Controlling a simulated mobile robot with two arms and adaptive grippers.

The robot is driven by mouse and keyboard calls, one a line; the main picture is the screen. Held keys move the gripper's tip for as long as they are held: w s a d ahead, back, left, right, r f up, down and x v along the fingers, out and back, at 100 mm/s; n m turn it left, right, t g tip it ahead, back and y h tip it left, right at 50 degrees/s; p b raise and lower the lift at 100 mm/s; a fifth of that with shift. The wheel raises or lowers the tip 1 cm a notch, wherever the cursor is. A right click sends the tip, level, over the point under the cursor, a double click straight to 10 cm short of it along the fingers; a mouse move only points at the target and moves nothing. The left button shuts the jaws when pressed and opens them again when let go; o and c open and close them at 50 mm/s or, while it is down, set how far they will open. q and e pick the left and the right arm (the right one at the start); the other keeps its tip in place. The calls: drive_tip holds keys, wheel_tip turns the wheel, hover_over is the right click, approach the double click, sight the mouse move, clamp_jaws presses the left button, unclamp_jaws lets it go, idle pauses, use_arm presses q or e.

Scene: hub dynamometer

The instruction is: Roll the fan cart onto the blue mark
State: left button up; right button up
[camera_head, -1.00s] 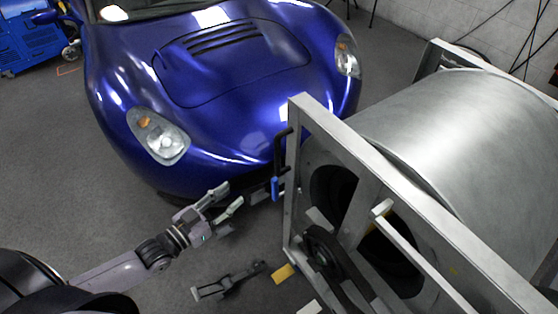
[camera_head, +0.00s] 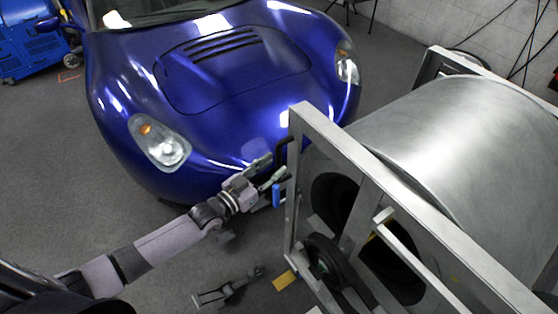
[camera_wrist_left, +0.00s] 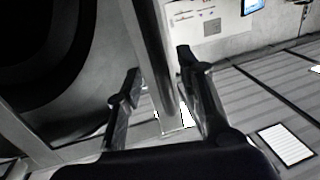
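The blue fan cart (camera_head: 28,48) stands on small wheels at the far left, partly cut off by the picture edge. No blue mark shows on the floor. My left gripper (camera_head: 265,168) is open beside the metal frame, close to a black crank handle with a blue grip (camera_head: 276,195). In the left wrist view my left gripper (camera_wrist_left: 158,72) has its fingers apart, and a grey bar (camera_wrist_left: 153,50) shows between them. I cannot tell whether they touch it. My right gripper is not in view.
A blue car (camera_head: 230,100) fills the middle. A metal frame (camera_head: 345,150) with a large roller (camera_head: 455,140) stands at the right. A grey metal tool (camera_head: 230,288) and a yellow block (camera_head: 285,280) lie on the floor.

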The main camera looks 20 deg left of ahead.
sight(277, 164)
use_arm(q)
drive_tip(key=shift+x, duration=1.6)
clamp_jaws()
